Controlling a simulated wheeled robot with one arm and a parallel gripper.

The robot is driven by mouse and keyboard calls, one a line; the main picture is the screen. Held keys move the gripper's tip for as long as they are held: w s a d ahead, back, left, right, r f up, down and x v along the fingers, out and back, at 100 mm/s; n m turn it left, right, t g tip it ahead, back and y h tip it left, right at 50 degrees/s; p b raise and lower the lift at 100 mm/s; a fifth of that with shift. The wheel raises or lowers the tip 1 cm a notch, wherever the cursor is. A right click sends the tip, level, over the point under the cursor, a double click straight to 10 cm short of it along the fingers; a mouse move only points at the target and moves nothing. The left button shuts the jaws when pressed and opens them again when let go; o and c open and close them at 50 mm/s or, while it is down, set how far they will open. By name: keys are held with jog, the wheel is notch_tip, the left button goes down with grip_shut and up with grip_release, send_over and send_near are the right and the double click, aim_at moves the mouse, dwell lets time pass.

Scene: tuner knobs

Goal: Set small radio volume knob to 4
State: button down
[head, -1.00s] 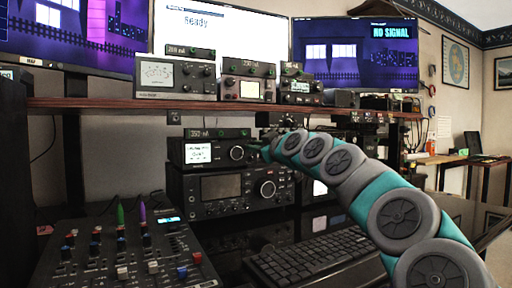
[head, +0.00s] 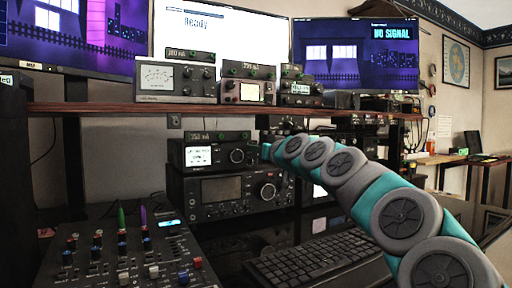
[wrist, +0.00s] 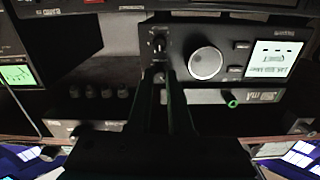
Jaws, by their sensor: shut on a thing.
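The small radio (head: 199,156) stands on top of a larger radio, under the shelf in the head view. It has a white screen and a round dial. In the wrist view the radio (wrist: 240,32) appears upside down, with its screen on the right and a large silver dial (wrist: 205,63) beside it. My gripper is shut on this small knob. The fingertips partly cover it, so its setting cannot be read.
The larger radio (head: 230,190) is directly below. A small meter box (head: 219,135) lies on top of the small radio. The shelf edge (head: 100,109) runs above. A keyboard (head: 315,258) and a mixer (head: 130,255) occupy the desk in front.

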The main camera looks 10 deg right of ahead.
jog(key=shift+m+p, duration=0.75)
jog(key=shift+m, duration=1.15)
jog(key=c, duration=0.8)
grip_release()
jog(key=shift+v, duration=3.9)
